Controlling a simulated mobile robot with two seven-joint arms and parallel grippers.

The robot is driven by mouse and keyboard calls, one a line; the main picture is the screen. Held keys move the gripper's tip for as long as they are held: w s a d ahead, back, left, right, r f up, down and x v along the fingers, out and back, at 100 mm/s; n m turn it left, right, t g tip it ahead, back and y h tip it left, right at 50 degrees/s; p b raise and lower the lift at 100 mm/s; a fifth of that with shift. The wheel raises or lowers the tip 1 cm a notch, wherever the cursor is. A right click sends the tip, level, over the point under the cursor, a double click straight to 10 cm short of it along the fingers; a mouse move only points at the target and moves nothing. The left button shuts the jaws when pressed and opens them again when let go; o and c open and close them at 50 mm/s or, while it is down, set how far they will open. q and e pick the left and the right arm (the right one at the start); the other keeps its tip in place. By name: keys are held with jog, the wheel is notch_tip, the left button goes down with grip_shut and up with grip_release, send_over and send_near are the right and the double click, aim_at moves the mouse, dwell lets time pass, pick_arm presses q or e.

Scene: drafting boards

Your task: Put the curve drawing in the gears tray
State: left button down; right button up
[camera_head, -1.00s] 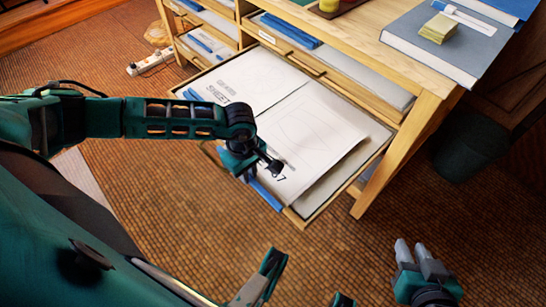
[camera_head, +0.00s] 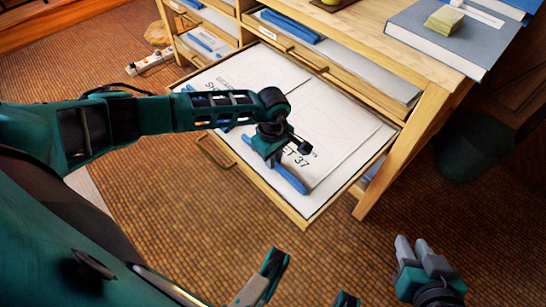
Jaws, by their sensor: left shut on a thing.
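The drawing (camera_head: 342,137) is a large white sheet with faint lines, the printing "SHEET 37" and a blue strip along its near edge. It lies over the open pulled-out tray (camera_head: 308,217), on the right part of it, and looks nearly flat. My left gripper (camera_head: 275,158) is above the near edge of the tray, shut on the sheet's near edge by the blue strip; its fingertips are partly hidden. I cannot read the tray's label. My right gripper (camera_head: 424,262) is low at the bottom right, over the floor, away from the tray; its finger gap is unclear.
Another printed sheet (camera_head: 258,70) lies in the tray's left part. The cabinet top holds a grey book (camera_head: 440,38) with a yellow pad (camera_head: 443,20). A dark bin (camera_head: 475,145) stands right. The brown floor in front is clear.

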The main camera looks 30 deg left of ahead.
pick_arm(q)
jog(key=shift+f, duration=0.1)
jog(key=c, duration=1.1)
grip_release()
